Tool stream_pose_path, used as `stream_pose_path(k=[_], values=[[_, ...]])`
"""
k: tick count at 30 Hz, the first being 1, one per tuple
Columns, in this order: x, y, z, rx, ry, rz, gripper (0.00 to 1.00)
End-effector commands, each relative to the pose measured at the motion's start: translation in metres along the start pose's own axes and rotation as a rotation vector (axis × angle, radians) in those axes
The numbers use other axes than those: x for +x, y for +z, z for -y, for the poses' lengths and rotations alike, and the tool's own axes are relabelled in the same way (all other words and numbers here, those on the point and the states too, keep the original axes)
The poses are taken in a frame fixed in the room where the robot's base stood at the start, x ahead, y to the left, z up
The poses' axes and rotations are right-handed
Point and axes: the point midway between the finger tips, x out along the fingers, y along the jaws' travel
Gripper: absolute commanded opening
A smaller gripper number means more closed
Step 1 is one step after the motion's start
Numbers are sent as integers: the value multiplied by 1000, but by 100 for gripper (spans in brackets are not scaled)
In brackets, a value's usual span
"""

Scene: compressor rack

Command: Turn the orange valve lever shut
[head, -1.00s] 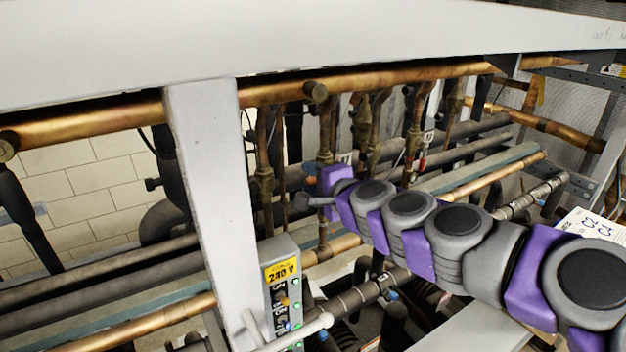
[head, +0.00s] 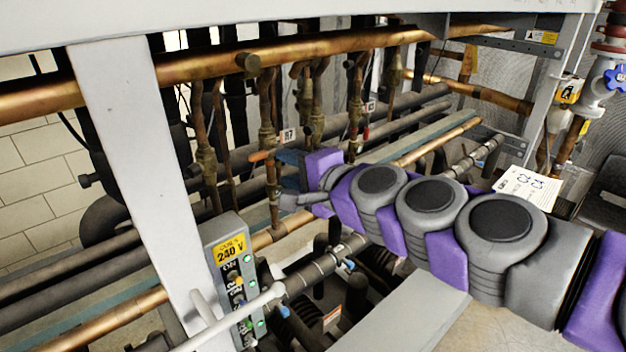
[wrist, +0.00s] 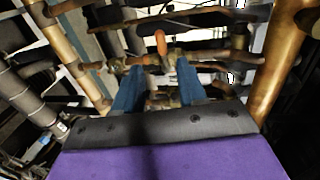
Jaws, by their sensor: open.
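The orange valve lever (wrist: 160,42) shows in the wrist view just beyond my fingertips, roughly centred between them. In the head view, the lever (head: 260,155) is a small orange bar beside a vertical copper pipe, just left of my gripper. My gripper (wrist: 158,72) is open, with its two blue fingers apart and nothing between them. The fingers point at the lever and seem short of it; the exact gap cannot be told. In the head view, my gripper (head: 288,158) is partly hidden by the purple wrist.
A thick copper pipe (head: 190,70) crosses above. A white post (head: 140,150) stands left, with a 240 V control box (head: 236,280) beside it. Several vertical valve pipes (head: 355,100) stand behind my arm. In the wrist view, a large copper pipe (wrist: 275,60) runs close on the right.

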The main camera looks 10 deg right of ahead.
Motion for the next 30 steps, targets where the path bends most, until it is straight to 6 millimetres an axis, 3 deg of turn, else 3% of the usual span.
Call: stream_pose_path(k=[6,12,30], values=[[-34,-2,0,-2,-4,-5,41],[-51,-2,0,0,-3,-4,41],[-57,0,0,0,-1,-1,41]])
